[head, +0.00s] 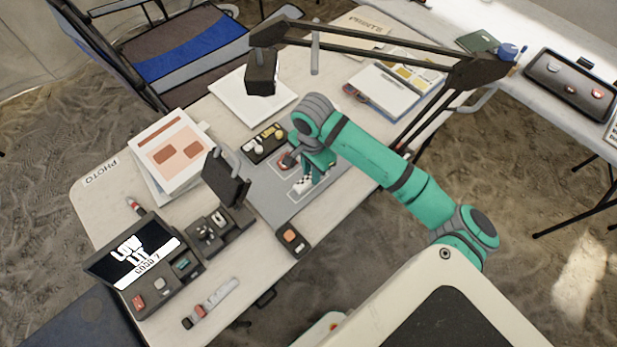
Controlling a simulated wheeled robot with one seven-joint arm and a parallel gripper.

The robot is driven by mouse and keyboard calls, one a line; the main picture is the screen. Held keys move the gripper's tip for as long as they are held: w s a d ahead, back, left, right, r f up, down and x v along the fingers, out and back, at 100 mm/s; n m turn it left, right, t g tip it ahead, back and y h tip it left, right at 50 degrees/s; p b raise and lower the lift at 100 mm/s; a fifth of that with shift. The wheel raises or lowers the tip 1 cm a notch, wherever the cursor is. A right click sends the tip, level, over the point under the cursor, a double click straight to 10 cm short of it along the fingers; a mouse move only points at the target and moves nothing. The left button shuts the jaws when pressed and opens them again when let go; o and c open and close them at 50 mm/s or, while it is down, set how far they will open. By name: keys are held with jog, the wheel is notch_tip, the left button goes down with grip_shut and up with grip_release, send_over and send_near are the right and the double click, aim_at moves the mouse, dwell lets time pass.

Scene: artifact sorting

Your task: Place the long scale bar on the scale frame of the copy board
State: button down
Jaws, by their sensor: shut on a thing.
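The copy board (262,190) is a grey board lying flat on the table, with white outlined frames on it. The long scale bar (304,183), with a black and white checkered pattern, shows just below my gripper (308,172), over the outlined scale frame (294,197). My gripper is shut on the bar. The arm and gripper hide part of the bar and of the board's right side. I cannot tell whether the bar touches the board. A small reddish piece (284,162) lies in another outlined frame, close beside the gripper.
A dark tray with small pieces (256,151) sits behind the board. A dark upright lamp head (227,180) stands at its left and another lamp head (261,76) hangs behind. A small dark box (291,240) is at the front.

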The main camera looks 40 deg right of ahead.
aim_at(308, 176)
jog(key=shift+w+a+f, duration=0.15)
jog(key=shift+f, duration=0.1)
jog(key=shift+w+a+f, duration=0.1)
jog(key=shift+f, duration=0.8)
jog(key=shift+w+a+f, duration=0.1)
jog(key=shift+f, duration=0.8)
jog(key=shift+f, duration=0.1)
jog(key=c, duration=1.5)
grip_release()
jog(key=shift+c, duration=0.2)
jog(key=shift+r, duration=3.9)
